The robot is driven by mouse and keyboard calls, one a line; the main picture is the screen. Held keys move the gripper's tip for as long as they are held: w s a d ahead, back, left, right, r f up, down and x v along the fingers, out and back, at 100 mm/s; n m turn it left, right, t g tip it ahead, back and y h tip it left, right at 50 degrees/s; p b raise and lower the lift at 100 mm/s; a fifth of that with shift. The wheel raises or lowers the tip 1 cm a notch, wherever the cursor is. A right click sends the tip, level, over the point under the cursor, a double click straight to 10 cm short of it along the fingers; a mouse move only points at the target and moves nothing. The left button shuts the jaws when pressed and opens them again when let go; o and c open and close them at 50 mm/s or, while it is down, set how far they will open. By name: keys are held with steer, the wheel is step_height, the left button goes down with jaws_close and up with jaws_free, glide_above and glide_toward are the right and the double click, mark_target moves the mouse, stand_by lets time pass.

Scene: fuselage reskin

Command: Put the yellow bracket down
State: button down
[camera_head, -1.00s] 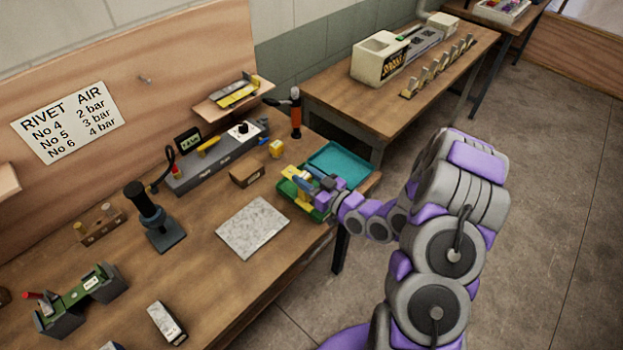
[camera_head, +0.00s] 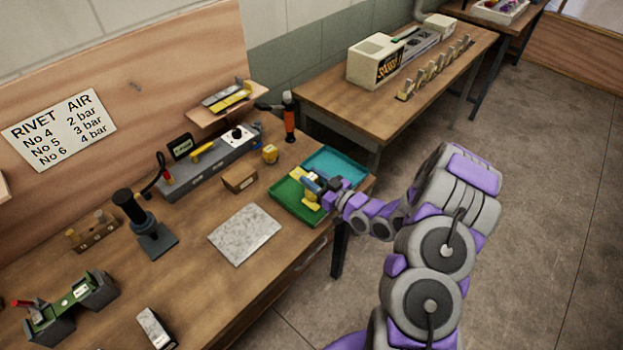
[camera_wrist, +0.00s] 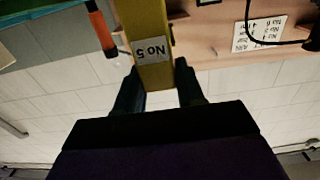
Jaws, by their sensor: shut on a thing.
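The yellow bracket (camera_head: 311,201) is held at the green tray (camera_head: 283,193), near that tray's right side. In the wrist view the yellow bracket (camera_wrist: 150,30) carries a white "No 5" label and sits between the two dark fingers of my gripper (camera_wrist: 157,82). In the head view my gripper (camera_head: 318,187) is shut on the bracket from above the tray and partly hides it. I cannot tell whether the bracket touches the tray floor.
A teal tray (camera_head: 338,163) adjoins the green tray behind. The visible left part of the green tray is bare.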

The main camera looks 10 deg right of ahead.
steer(key=c, duration=1)
jaws_free()
steer(key=shift+d, duration=0.1)
steer(key=shift+o, duration=1.4)
steer(key=shift+a, duration=0.5)
steer(key=shift+o, duration=0.2)
steer(key=shift+a, duration=0.7)
steer(key=shift+d, duration=0.75)
steer(key=shift+s+d, duration=0.5)
steer(key=shift+d, duration=0.1)
steer(key=p+v, duration=0.1)
steer(key=v, duration=0.9)
steer(key=w+d+g+h, duration=0.2)
steer(key=d+g+h, duration=0.3)
steer(key=g+h, duration=0.15)
steer(key=s+d+r+m+g+h, duration=0.1)
steer(key=s+d+r+h, duration=0.2)
steer(key=r+h, duration=0.2)
steer(key=s+a+r+m+g, duration=0.2)
steer(key=s+a+r, duration=0.3)
steer(key=s, duration=0.6)
steer(key=s+a+r+m+g, duration=0.2)
steer(key=s+a+r+g, duration=0.2)
steer(key=s, duration=0.7)
steer(key=s+a+r+m+g, duration=0.2)
steer(key=s+a+r, duration=0.3)
steer(key=s, duration=0.6)
steer(key=shift+s+a+r+g+y, duration=0.2)
steer(key=shift+a+r+g+y, duration=0.15)
steer(key=shift+a+g+y, duration=0.1)
